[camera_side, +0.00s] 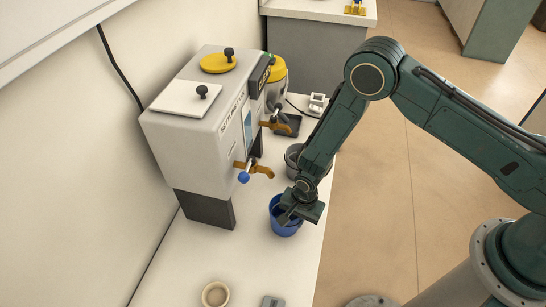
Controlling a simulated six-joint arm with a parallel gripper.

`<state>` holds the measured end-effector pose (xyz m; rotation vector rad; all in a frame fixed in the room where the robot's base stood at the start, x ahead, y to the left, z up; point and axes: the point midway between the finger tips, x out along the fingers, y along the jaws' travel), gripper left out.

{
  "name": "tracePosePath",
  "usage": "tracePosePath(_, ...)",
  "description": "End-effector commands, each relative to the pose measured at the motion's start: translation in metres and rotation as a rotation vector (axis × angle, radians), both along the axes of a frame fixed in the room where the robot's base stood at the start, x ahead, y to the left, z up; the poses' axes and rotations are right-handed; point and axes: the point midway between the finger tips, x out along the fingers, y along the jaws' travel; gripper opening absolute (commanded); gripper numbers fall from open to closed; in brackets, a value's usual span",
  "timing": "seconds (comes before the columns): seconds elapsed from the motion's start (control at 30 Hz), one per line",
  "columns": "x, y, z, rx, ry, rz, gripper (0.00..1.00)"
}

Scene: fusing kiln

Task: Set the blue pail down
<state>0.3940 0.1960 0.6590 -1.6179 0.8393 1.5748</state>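The blue pail (285,230) is upright at the right part of the white counter (235,268), just right of the dispensing machine's dark base. My gripper (285,217) reaches down from the upper right to the pail's mouth and overlaps its near right rim. The gripper body hides part of the rim and the inside. I cannot tell whether the fingers are closed on the rim, or whether the pail's bottom touches the counter.
The grey machine (186,150) stands left, its blue-knobbed tap (261,168) sticking out above and left of the pail. A grey pail (292,163) stands behind my wrist. A small beige bowl (215,294) and a grey block (272,301) are in front. Counter between is clear.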

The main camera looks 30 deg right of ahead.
Motion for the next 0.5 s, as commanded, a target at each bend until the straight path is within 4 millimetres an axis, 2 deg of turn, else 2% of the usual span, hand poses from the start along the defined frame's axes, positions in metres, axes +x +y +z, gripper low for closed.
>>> tracePosePath(0.27,0.0001,0.0,-0.0033,0.0,0.0,0.0,0.0)
tracePosePath(0.3,0.0,0.0,-0.0029,0.0,0.0,0.0,0.11)
tracePosePath(0.37,0.0,0.0,-0.0029,0.0,0.0,0.0,0.23)
tracePosePath(0.5,0.0,0.0,-0.0028,0.0,0.0,0.0,0.25)
